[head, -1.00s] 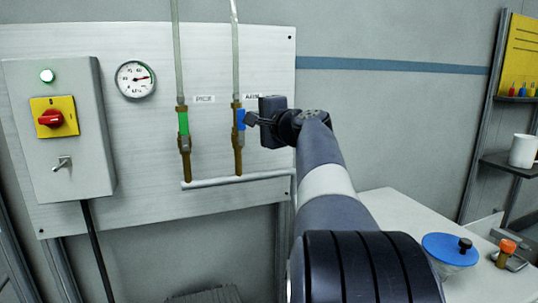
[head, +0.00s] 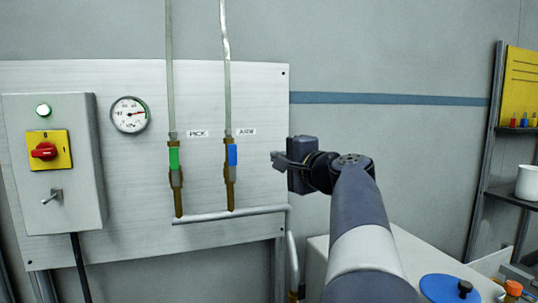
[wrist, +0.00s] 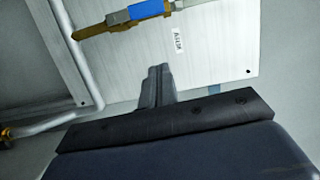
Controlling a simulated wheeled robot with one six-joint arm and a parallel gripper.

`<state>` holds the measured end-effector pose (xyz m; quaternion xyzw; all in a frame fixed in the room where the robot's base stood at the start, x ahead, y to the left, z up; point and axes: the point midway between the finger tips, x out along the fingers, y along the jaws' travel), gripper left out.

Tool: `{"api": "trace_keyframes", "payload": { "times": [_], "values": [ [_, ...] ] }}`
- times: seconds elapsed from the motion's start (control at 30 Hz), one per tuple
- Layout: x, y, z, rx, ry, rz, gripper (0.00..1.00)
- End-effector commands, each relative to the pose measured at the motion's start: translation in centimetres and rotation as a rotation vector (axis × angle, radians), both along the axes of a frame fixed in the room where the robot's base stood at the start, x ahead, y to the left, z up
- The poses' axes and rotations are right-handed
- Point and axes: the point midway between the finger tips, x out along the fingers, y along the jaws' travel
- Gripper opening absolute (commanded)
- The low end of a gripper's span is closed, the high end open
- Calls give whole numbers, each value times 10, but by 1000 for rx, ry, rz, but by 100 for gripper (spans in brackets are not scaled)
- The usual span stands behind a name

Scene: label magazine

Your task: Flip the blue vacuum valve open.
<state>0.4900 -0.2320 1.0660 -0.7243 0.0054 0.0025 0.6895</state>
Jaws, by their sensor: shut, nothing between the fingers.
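The blue valve (head: 232,155) sits on the right-hand brass fitting of the panel, its blue handle lying upright along the pipe. In the wrist view the blue handle (wrist: 150,10) shows at the top edge, in line with its brass fitting. My gripper (head: 276,156) is to the right of the valve, apart from it, pointing left. In the wrist view the fingers (wrist: 158,72) are together with nothing between them, with bare panel beyond.
A green-handled valve (head: 174,158) is on the left pipe, also upright. A gauge (head: 129,115) and a grey switch box (head: 55,165) with a red knob are further left. A white table (head: 318,255) with a blue-lidded vessel (head: 448,289) is lower right.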

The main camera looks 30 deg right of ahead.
Motion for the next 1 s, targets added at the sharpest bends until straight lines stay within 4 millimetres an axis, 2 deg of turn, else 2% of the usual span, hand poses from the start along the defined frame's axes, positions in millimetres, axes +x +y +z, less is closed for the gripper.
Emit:
{"api": "trace_keyframes", "payload": {
  "times": [0.1,0.3,0.83,1.0],
  "values": [
    [-14,-1,0,-1,1,-2,0],
    [-22,0,0,-1,1,1,0],
    [-20,0,0,0,1,1,0],
    [-8,0,-1,1,2,3,0]
  ]
}}
